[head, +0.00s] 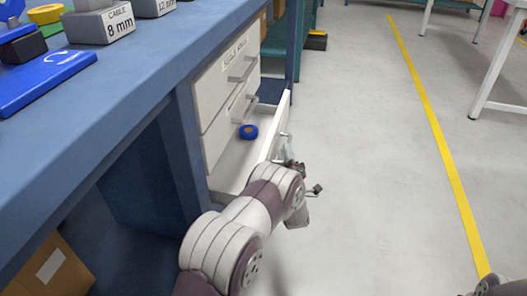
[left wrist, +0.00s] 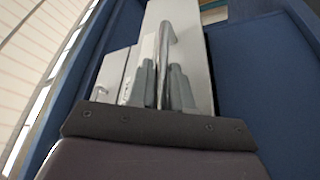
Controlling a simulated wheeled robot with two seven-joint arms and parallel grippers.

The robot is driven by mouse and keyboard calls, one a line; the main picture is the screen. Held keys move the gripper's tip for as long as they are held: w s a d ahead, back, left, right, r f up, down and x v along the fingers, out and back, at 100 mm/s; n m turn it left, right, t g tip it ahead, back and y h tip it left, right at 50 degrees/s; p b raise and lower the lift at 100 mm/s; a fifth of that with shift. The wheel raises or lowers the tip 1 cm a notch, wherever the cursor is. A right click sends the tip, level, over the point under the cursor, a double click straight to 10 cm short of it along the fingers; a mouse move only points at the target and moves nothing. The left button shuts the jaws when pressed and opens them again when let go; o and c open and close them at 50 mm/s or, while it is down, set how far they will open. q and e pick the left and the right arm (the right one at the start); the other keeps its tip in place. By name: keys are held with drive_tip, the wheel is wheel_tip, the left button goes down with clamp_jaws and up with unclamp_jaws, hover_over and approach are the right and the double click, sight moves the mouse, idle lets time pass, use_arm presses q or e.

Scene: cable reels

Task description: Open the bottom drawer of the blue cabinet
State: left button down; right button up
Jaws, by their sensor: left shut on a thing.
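The blue cabinet (head: 152,178) has a stack of white drawers under its blue top. The bottom drawer (head: 232,168) stands pulled out, and its inside shows with a blue reel (head: 248,131) lying in it. Its front panel (head: 280,122) faces right. My left gripper (head: 288,160) is at the outer side of that front, partly hidden by my own wrist. In the left wrist view the fingers of my left gripper (left wrist: 161,85) are shut on a metal bar handle (left wrist: 166,42). My right gripper does not show.
The two upper drawers (head: 230,70) are closed, with bar handles. Grey blocks marked "CABLE 8 mm" (head: 103,22) and a blue tray (head: 42,82) are on the top. A cardboard box (head: 50,270) is underneath. The floor (head: 365,150) to the right is clear, with a yellow line (head: 428,110).

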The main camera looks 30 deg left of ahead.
use_arm(q)
drive_tip(key=w+d+b, duration=0.3)
drive_tip(key=d, duration=1.1)
drive_tip(key=shift+w+d, duration=0.25)
drive_tip(key=shift+d, duration=0.15)
drive_tip(key=shift+f, duration=0.1)
drive_tip(key=c, duration=1.4)
unclamp_jaws()
drive_tip(key=p+v, duration=0.6)
drive_tip(key=v, duration=0.6)
drive_tip(key=shift+s+d, duration=0.2)
drive_tip(key=shift+s, duration=0.05)
